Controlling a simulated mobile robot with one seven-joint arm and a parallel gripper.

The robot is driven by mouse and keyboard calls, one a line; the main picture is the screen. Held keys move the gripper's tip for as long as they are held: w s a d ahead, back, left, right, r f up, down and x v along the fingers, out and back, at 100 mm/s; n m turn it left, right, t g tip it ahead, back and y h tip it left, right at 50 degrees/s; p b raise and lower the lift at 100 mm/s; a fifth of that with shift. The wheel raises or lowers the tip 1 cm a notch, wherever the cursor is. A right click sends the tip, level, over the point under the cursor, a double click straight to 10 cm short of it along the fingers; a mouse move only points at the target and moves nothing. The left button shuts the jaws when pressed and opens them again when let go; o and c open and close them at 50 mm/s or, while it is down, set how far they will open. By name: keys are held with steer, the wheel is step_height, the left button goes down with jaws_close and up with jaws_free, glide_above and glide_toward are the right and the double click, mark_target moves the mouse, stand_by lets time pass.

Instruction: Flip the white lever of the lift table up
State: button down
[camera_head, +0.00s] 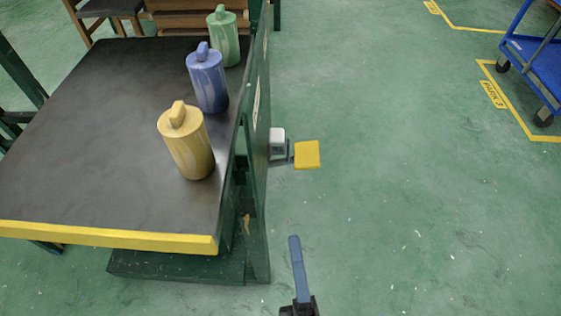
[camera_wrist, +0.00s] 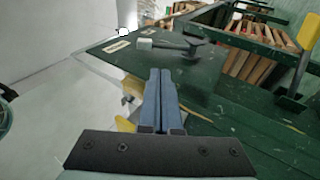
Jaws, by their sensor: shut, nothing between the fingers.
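The lift table has a black top (camera_head: 110,110) with a yellow front edge and a dark green side panel. The white lever (camera_head: 277,136) shows as a small white block sticking out from the table's right side. In the wrist view, the white lever end (camera_wrist: 144,44) sits on a dark arm against the green panel, beyond the fingertips. My gripper (camera_head: 294,239) is right of the table, nearer than the lever and apart from it. In the wrist view, its blue fingers (camera_wrist: 159,72) are together and empty.
A yellow pad (camera_head: 307,155) juts out beside the white lever. Yellow, blue and green canisters (camera_head: 187,142) (camera_head: 207,80) (camera_head: 224,36) stand on the tabletop. A blue cart (camera_head: 535,65) stands at the far right. The floor right of the table is clear.

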mark_target(281, 129)
steer(key=b+x, duration=0.4)
steer(key=x, duration=1)
steer(key=shift+r+p, duration=0.25)
steer(key=shift+p, duration=0.3)
steer(key=r+g+p, duration=0.1)
steer(key=p, duration=0.3)
steer(key=w+r+g+h+p, duration=0.1)
steer(key=p, duration=0.4)
steer(key=shift+r+m, duration=0.1)
steer(key=shift+m, duration=0.3)
steer(key=w+g+p, duration=0.1)
steer(key=p, duration=0.5)
steer(key=w+r+g+p, duration=0.1)
steer(key=p, duration=0.5)
steer(key=m+g+h+p, duration=0.1)
steer(key=g+p, duration=0.1)
steer(key=p, duration=0.3)
steer(key=shift+w+r+p, duration=0.35)
steer(key=shift+w+p, duration=0.05)
steer(key=w+g+p, duration=0.1)
steer(key=p, duration=0.2)
steer(key=w+g+p, duration=0.1)
steer(key=p, duration=0.2)
steer(key=w+g+p, duration=0.1)
steer(key=w+p, duration=0.1)
steer(key=p, duration=0.1)
steer(key=shift+f+m+p, duration=0.3)
steer(key=shift+p, duration=0.1)
